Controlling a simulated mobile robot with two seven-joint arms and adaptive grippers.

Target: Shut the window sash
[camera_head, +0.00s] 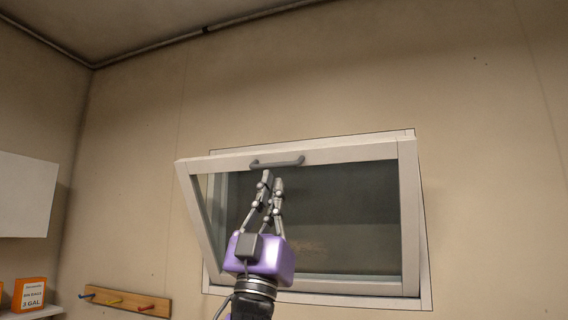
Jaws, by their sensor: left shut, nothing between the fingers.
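The white window sash (345,151) is tilted out of its white frame (426,245), with its top edge away from the wall and its bottom edge near the frame's lower side. A gap shows along its left side. A grey bar handle (277,162) sits on the sash's top rail. My left gripper (271,178) points up in front of the sash, with its fingers together and empty. The fingertips are just below the handle in the picture; I cannot tell whether they touch it. My right gripper is not in view.
A wooden peg rail (127,302) with coloured pegs is on the wall at lower left. An orange box (29,293) stands on a shelf at far left, below a white panel (27,195). The wall right of the window is bare.

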